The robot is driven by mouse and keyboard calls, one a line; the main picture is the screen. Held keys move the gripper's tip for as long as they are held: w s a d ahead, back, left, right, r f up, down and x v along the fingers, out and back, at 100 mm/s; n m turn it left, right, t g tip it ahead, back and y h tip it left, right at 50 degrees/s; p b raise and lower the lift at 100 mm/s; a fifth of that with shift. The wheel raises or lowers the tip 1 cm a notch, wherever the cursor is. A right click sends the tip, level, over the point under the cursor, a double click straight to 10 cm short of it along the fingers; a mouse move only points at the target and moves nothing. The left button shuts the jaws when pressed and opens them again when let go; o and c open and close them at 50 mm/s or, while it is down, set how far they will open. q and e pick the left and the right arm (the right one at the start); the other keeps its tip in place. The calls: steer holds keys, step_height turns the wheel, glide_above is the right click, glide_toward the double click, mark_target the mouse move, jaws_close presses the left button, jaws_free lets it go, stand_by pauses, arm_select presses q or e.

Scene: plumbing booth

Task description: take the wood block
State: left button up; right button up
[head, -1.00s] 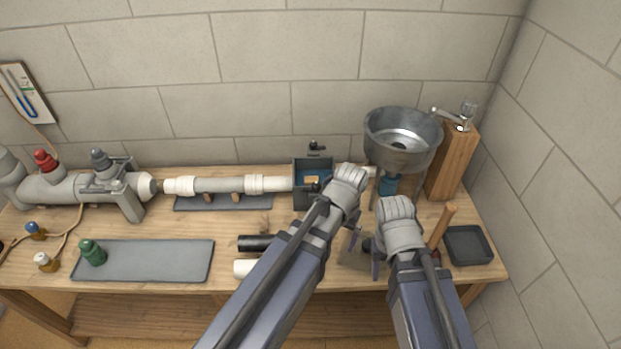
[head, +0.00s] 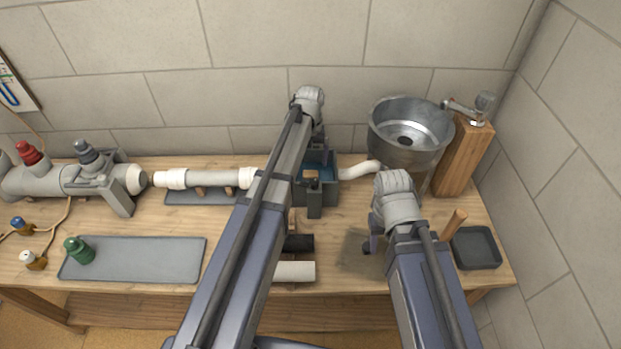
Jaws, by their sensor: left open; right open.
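A small tan piece (head: 311,174), which looks like the wood block, shows in the dark box (head: 331,189) with a blue inside, at the middle of the bench. My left arm covers the left part of the box, and I cannot tell exactly how the piece sits. My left gripper (head: 309,106) is open, behind and above the box near the wall; its fingertips are mostly hidden. My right gripper (head: 374,236) is open and empty over the bench, right of and nearer than the box, with one dark finger showing.
A metal bowl (head: 409,128) and wooden post (head: 463,160) with a tap stand right. A white pipe (head: 215,178) runs left of the box. Black and white tubes (head: 295,271) lie in front. A grey mat (head: 140,260) and dark tray (head: 476,249) lie on the bench.

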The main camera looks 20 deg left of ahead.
mark_target(310, 173)
arm_select(q)
steer(key=shift+f+b, duration=3.65)
steer(key=shift+f, duration=0.2)
arm_select(e)
steer(key=shift+f, duration=3.9)
arm_select(q)
steer(key=shift+r, duration=0.1)
arm_select(e)
steer(key=shift+r, duration=0.1)
arm_select(q)
steer(key=c, duration=1.4)
steer(key=shift+c, duration=0.2)
step_height(310, 173, up, 10)
steer(key=p, duration=1)
arm_select(e)
step_height(310, 173, up, 10)
